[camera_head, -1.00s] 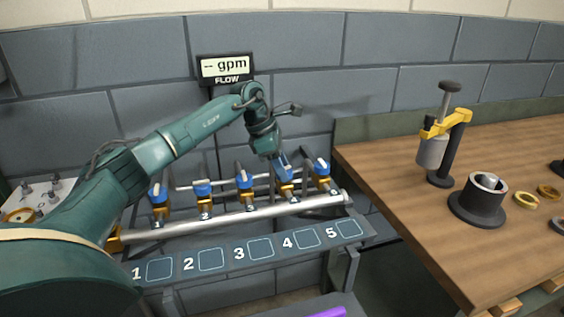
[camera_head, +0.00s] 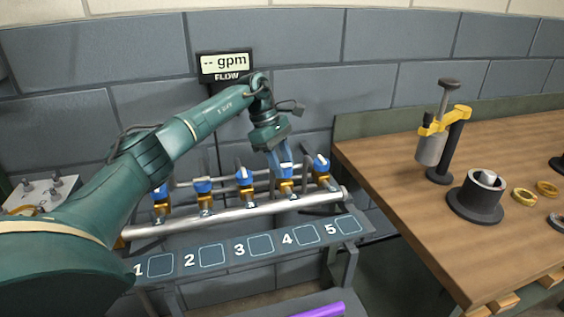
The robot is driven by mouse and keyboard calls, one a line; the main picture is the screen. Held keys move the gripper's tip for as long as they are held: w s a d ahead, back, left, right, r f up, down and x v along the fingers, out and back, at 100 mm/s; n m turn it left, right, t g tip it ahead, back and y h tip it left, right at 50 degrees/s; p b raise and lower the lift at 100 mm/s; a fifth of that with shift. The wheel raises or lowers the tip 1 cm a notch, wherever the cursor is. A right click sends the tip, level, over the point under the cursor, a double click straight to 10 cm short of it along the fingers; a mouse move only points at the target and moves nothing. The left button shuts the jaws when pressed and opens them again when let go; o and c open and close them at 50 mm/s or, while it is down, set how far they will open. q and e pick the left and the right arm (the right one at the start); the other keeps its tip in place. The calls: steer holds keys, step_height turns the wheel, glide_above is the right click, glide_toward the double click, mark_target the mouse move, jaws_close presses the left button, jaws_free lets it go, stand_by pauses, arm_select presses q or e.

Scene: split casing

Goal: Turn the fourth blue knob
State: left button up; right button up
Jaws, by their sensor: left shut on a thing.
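A row of blue knobs sits on brass valves along a silver pipe, above a panel numbered 1 to 5. The fourth blue knob (camera_head: 287,172) is above the number 4. My left gripper (camera_head: 281,163) reaches down from above and is shut on this knob, its fingers on either side of it and partly covering it. The third blue knob (camera_head: 244,174) is just left of it and the fifth blue knob (camera_head: 321,163) just right. My right gripper is not in view.
A flow display (camera_head: 226,65) on the wall reads "-- gpm". The numbered panel (camera_head: 270,244) lies in front of the pipe (camera_head: 245,212). A wooden bench (camera_head: 420,210) on the right carries a yellow-and-black press (camera_head: 441,135), a dark cylinder (camera_head: 476,200) and brass rings.

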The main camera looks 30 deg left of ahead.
arm_select(q)
steer(key=o, duration=1)
steer(key=v, duration=1.3)
